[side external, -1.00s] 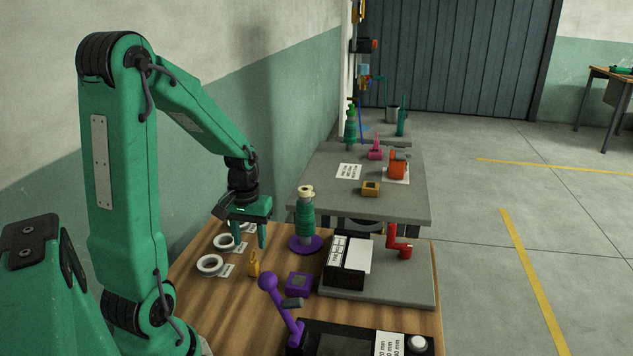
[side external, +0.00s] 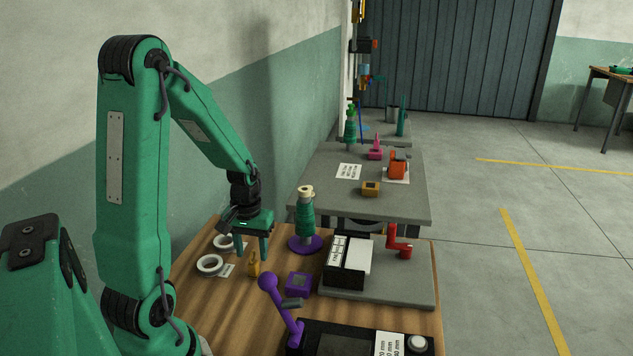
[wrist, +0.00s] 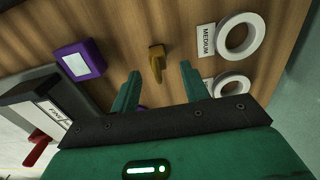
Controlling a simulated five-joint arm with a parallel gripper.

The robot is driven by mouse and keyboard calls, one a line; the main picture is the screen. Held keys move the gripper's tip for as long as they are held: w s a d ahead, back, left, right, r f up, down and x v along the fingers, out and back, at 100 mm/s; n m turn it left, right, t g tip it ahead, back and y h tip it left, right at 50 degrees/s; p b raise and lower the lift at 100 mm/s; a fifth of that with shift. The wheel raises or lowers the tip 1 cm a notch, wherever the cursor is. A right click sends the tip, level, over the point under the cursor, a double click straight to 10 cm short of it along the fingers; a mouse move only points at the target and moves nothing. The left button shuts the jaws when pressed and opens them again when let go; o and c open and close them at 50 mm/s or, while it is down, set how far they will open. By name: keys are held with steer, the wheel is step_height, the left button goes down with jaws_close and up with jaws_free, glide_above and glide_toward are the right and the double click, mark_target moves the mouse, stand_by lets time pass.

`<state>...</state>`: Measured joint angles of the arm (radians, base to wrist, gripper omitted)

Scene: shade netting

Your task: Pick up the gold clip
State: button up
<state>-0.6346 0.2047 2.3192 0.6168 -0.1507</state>
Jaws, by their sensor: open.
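The gold clip (side external: 253,265) is small and stands on the wooden bench. In the wrist view the clip (wrist: 157,58) shows just beyond my fingertips, roughly between their lines. My gripper (side external: 251,254) is open with its two green fingers pointing down over the bench, close above and behind the clip in the side view. In the wrist view my gripper (wrist: 160,71) has nothing between its fingers but bench and part of the clip's lower end. No contact with the clip is visible.
White tape rings (side external: 210,265) with labels lie left of the clip. A purple box (side external: 299,284) sits right of it, near a purple lever (side external: 280,306). A green cord spool (side external: 306,218) on a purple base stands behind. A black card holder (side external: 345,265) is further right.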

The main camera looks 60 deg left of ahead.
mark_target(253, 253)
steer(key=shift+d+f, duration=0.15)
steer(key=shift+f, duration=2)
jaws_close()
steer(key=shift+w+r, duration=0.1)
steer(key=shift+r, duration=0.1)
steer(key=shift+r, duration=0.85)
steer(key=r, duration=0.2)
steer(key=shift+d+r, duration=0.3)
steer(key=shift+d, duration=0.05)
steer(key=d+r, duration=0.6)
steer(key=d, duration=0.5)
steer(key=shift+w+r, duration=0.2)
steer(key=shift+w, duration=0.25)
